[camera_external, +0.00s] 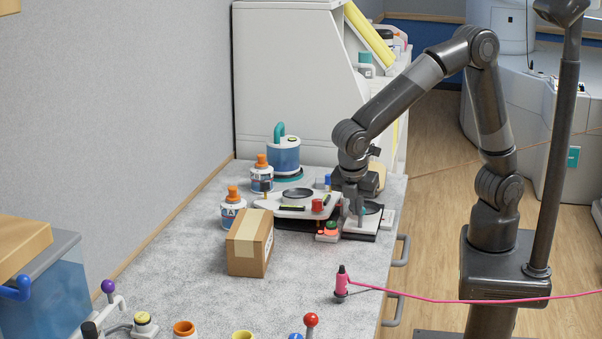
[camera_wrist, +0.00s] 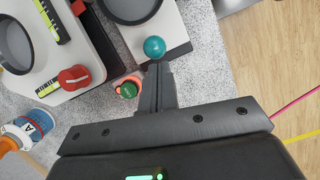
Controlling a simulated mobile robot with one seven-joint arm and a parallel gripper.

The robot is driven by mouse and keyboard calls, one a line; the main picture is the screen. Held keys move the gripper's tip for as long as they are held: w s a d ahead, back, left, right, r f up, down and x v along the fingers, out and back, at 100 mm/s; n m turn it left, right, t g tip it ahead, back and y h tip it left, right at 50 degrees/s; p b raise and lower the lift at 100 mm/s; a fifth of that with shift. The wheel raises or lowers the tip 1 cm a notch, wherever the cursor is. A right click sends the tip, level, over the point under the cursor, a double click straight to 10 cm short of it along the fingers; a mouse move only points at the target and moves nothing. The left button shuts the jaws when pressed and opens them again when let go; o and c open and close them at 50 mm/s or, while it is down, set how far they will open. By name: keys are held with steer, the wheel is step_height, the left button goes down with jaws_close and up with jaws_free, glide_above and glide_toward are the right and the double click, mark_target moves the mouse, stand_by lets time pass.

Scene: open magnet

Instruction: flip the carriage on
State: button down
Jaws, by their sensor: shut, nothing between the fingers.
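A white-and-black device (camera_external: 283,211) with a round dark plate and a red knob (camera_wrist: 74,78) stands on the counter. Beside it is a smaller white unit on a black base (camera_external: 359,235) with a round dark plate and a teal ball knob (camera_wrist: 154,47). A green button with an orange ring (camera_wrist: 127,89) is near the fingers in the wrist view. No label shows which part is the carriage. My gripper (camera_wrist: 157,70) is shut and empty, its fingertips right by the teal ball; I cannot tell if they touch. In the external view my gripper (camera_external: 352,207) points down over the smaller unit.
A cardboard box (camera_external: 247,247) and white bottles with orange caps (camera_external: 230,212) stand left of the devices. A pink plug (camera_external: 342,282) with a pink cable is at the counter's right side. Several knobs line the front. The speckled counter (camera_external: 180,265) is clear left of the box.

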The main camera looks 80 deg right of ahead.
steer(key=d, duration=0.6)
steer(key=shift+d, duration=0.25)
steer(key=shift+a, duration=0.1)
steer(key=w+a+r, duration=0.1)
steer(key=a+r, duration=0.6)
steer(key=r, duration=0.3)
steer(key=shift+w+a+r, duration=0.2)
steer(key=shift+a, duration=0.05)
steer(key=shift+d, duration=0.1)
